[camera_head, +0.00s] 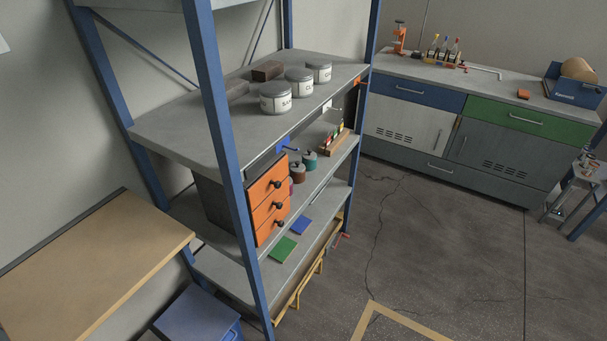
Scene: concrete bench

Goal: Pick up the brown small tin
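A small brown tin (298,174) stands on the middle shelf (327,167) of the blue-framed rack, just right of the orange drawer unit. A teal tin (310,162) is close to its right and a purple tin (290,187) is partly hidden at its front left. The tins are small in this view, so I cannot tell whether they touch. My gripper is not in view.
White jars (275,98) and dark brown blocks (267,71) stand on the shelf above. The orange drawer unit (268,201) and a blue rack post (222,135) stand left of the tins. A wooden table (95,265) is at lower left. The floor (430,240) to the right is open.

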